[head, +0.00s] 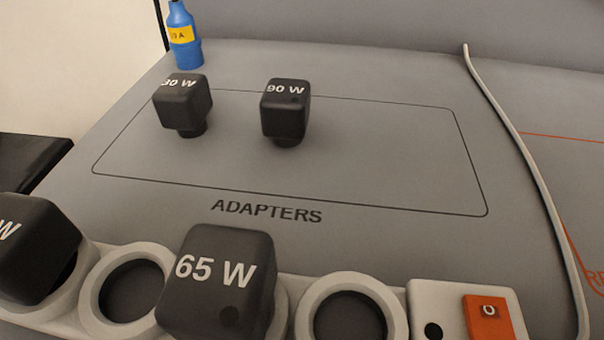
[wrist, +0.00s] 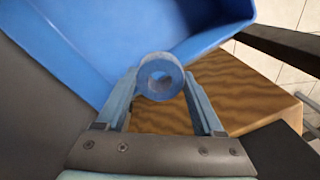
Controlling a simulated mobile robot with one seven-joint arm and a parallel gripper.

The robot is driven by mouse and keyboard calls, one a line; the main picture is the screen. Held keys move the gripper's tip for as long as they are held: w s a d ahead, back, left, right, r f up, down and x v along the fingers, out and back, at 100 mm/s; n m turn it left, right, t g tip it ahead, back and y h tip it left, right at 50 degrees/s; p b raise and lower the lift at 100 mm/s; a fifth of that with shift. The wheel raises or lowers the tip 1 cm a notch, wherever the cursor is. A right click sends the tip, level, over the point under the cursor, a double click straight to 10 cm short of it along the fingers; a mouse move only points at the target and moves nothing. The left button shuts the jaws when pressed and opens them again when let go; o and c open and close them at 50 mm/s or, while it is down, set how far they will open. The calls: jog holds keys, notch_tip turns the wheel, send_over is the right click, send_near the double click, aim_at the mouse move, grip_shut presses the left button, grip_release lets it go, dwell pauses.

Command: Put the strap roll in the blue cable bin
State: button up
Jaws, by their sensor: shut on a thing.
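The blue cable bin (wrist: 75,50) fills the upper left and top of this view, behind the roll. The roll overlaps the bin's lower edge in the picture; I cannot tell whether it touches the bin or how high it is. Neither the roll, the bin nor my gripper shows in the head view.
In the wrist view, a wood-grained surface (wrist: 245,95) lies beside the bin, with a dark bar (wrist: 275,42) and pale tiled floor at right. The head view shows a grey table with 30 W (head: 183,100), 90 W (head: 286,112) and 65 W (head: 218,285) adapters, a blue bottle-like item (head: 184,40) and a white cable (head: 520,150).

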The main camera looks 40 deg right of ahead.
jog(key=s+d+f+b, duration=0.2)
jog(key=s+d+f, duration=0.8)
jog(key=s+d, duration=0.3)
jog(key=f+b, duration=0.1)
jog(key=f, duration=0.1)
jog(key=f+b, duration=0.3)
jog(key=f, duration=0.1)
jog(key=shift+s+d+f, duration=0.25)
jog(key=shift+d+f, duration=0.05)
jog(key=shift+f+b, duration=1.35)
jog(key=shift+f, duration=0.5)
jog(key=shift+f, duration=0.15)
jog(key=o, duration=1.3)
